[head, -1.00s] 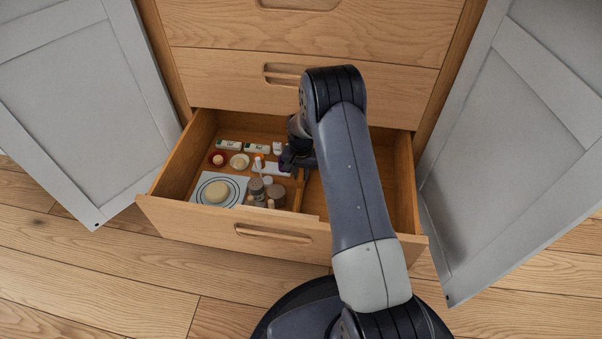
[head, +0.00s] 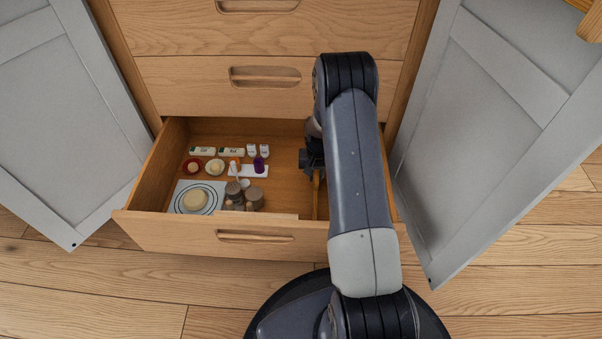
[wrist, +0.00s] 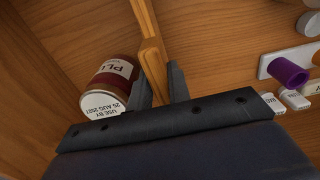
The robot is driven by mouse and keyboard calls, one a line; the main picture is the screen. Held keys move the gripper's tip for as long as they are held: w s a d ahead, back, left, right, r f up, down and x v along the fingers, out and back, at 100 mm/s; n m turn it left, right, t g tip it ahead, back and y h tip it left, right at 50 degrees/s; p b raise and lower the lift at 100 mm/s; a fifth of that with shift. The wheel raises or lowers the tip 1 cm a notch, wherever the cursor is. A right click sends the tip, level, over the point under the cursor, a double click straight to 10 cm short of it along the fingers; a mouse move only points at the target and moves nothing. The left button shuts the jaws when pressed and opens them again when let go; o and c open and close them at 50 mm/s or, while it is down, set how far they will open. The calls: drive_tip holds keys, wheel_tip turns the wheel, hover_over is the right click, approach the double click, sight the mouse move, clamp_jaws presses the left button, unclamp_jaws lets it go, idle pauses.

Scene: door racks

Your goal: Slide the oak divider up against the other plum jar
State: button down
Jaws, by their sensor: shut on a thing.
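My gripper (wrist: 160,84) is shut on the oak divider (wrist: 148,42), with a dark finger on each side of it. In the head view the divider (head: 316,198) stands in the right part of the open drawer, partly hidden by my arm, and my gripper (head: 312,160) is at its far part. My arm hides this jar in the head view.
Grey doors (head: 480,130) stand open at both sides.

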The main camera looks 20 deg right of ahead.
drive_tip(key=c, duration=1.3)
unclamp_jaws()
wheel_tip(320, 180, up, 11)
drive_tip(key=p, duration=0.4)
drive_tip(key=shift+f, duration=0.1)
